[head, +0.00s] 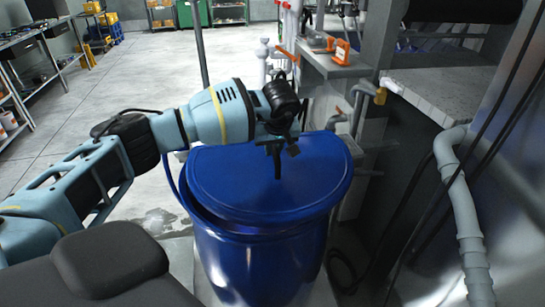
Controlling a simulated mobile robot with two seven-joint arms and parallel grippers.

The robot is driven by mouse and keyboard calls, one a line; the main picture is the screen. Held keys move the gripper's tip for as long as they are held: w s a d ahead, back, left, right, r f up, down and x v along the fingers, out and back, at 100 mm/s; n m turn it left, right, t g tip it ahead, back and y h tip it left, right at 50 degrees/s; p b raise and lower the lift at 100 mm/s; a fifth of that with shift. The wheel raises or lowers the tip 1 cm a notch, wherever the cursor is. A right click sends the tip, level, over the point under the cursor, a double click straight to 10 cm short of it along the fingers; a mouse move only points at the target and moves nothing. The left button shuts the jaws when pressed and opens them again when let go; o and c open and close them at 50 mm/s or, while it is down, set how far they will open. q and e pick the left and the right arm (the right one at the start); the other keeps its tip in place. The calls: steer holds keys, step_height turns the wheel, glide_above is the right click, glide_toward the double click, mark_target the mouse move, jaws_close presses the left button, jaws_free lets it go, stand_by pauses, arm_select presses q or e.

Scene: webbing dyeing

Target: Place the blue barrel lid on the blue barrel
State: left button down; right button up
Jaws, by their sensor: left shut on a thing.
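The blue barrel (262,265) stands on the floor at the middle of the head view. The blue barrel lid (235,185) is over the barrel's top, tilted and not lined up with the rim; its far right edge reaches out past the barrel. A dark gap shows between lid and barrel at the left. My left gripper (278,160) is shut on the blue lid near its upper middle; the exact grip point is partly hidden by the fingers. My right gripper is not in view.
Grey pipes (460,205) and a machine frame with a grey ledge (440,92) stand close on the right. Orange clamps (341,50) sit on a ledge behind the barrel. Shelving (30,50) lines the far left. The floor (125,75) at left is clear.

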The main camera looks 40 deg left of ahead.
mark_target(273, 166)
arm_select(q)
steer(key=shift+f, duration=1.45)
steer(key=shift+f, duration=0.1)
steer(key=c, duration=1.4)
jaws_free()
steer(key=shift+s+f, duration=0.1)
steer(key=shift+f, duration=0.05)
steer(key=shift+o, duration=0.2)
steer(key=shift+r, duration=0.25)
steer(key=p+v, duration=0.1)
steer(key=v, duration=1)
steer(key=shift+s+d+r, duration=0.1)
steer(key=shift+s+r, duration=0.1)
steer(key=shift+r, duration=0.15)
